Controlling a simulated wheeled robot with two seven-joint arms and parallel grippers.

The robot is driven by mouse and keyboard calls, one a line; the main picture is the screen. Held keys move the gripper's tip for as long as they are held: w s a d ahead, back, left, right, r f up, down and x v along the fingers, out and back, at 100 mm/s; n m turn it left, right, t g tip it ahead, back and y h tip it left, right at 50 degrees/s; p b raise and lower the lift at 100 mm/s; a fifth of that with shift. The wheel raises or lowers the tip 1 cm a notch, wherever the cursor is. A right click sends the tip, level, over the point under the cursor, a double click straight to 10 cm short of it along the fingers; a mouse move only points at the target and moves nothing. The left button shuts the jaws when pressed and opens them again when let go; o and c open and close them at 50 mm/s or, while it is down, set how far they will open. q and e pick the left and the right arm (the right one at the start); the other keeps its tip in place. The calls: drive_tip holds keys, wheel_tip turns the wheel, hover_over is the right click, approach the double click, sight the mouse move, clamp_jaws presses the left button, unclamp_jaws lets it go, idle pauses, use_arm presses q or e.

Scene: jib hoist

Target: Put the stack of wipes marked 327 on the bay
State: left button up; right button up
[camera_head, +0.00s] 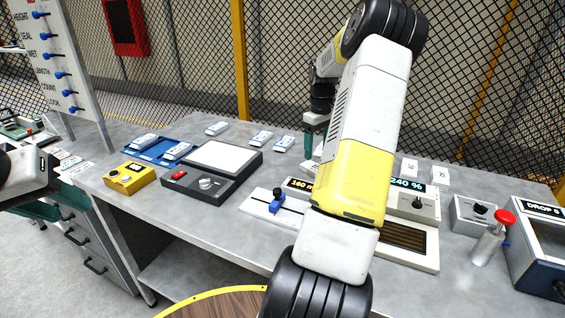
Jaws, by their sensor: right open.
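Several small white-and-blue packs, which look like the stacks of wipes, are on the grey table (180,215). Three lie at the back: one (216,128), a second (261,138) and a third (284,144). Two more, one (144,141) and another (177,151), are on a blue tray (160,160). Their markings are too small to read, so I cannot tell which is 327 or which place is the bay. My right gripper (308,150) is open, pointing down just right of the third pack, partly hidden by my arm. My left gripper (45,185) is at the left edge, its fingers unclear.
A black scale-like device (213,172) with a pale plate and a yellow box (129,178) stand on the left. A blue slider (277,202), a red-topped dispenser (490,240) and a "DROP" box (540,250) stand further right. A mesh fence (200,60) closes the back.

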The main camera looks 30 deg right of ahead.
sight(316, 165)
wheel_tip(316, 165, down, 7)
drive_tip(key=shift+a+f, duration=0.1)
drive_tip(key=shift+f, duration=0.1)
drive_tip(key=shift+r, duration=0.1)
clamp_jaws()
idle(0.4)
